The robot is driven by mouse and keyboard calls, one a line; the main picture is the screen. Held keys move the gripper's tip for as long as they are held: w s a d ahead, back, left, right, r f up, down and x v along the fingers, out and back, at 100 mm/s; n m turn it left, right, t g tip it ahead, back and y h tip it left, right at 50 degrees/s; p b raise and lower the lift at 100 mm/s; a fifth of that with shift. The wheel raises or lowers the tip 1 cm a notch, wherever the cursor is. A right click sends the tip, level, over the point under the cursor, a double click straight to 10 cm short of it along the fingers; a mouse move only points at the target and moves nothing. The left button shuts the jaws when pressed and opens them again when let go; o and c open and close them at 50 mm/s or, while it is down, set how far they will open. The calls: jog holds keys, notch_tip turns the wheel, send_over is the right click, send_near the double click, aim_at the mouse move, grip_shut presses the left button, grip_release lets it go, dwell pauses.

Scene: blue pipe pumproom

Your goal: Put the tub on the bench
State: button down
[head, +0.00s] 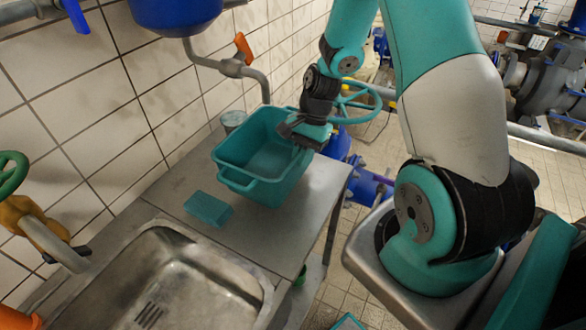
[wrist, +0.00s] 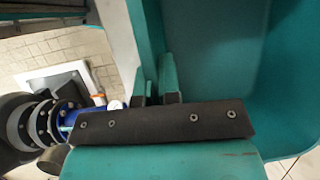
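The tub (head: 262,182) is a teal, open-topped box with a handle on its near side. It is upright and empty over the grey metal bench (head: 245,238), beside the sink. I cannot tell for sure whether its base touches the bench top. My gripper (head: 303,135) is at the tub's right rim. In the wrist view, the fingers of my gripper (wrist: 158,88) straddle the wall of the tub (wrist: 215,60) closely, one on each side. The lower finger parts are hidden behind the dark gripper bar.
A teal sponge-like block (head: 208,208) lies on the bench in front of the tub. A steel sink (head: 165,275) is at the near left. A grey cup (head: 233,120) stands behind the tub by the tiled wall. A teal handwheel (head: 358,100) and blue pipes (head: 368,185) are at right.

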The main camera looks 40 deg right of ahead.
jog(key=shift+f+p, duration=0.35)
jog(key=shift+f, duration=2.05)
jog(key=shift+f, duration=0.1)
jog(key=c, duration=1.3)
grip_release()
